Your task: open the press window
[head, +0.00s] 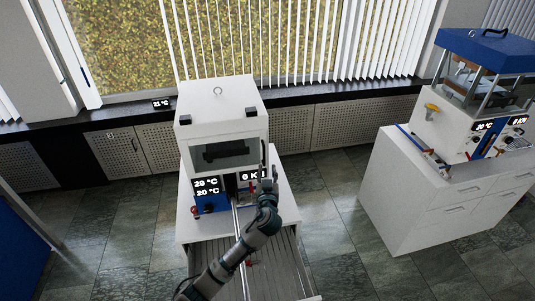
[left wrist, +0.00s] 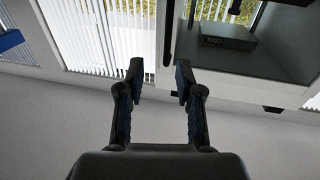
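The white press (head: 218,100) stands in the middle of the head view on a white cabinet. Its window (head: 225,153) is a dark pane in a white frame and looks shut. A dark upright bar, perhaps the window's handle (head: 264,151), shows at its right edge. My left gripper (head: 268,185) is in front of the press's right side, just below that bar. In the left wrist view the left gripper (left wrist: 158,75) is open with nothing between its fingers. The dark bar (left wrist: 168,35) shows beyond the fingertips there; I cannot tell the gap. My right gripper is out of view.
Displays and a blue panel (head: 207,198) sit below the window. A second press with a blue top (head: 485,50) stands on a white cabinet (head: 425,190) at the right. A dark sill (head: 330,98) runs along the back. Tiled floor (head: 335,235) lies free between the cabinets.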

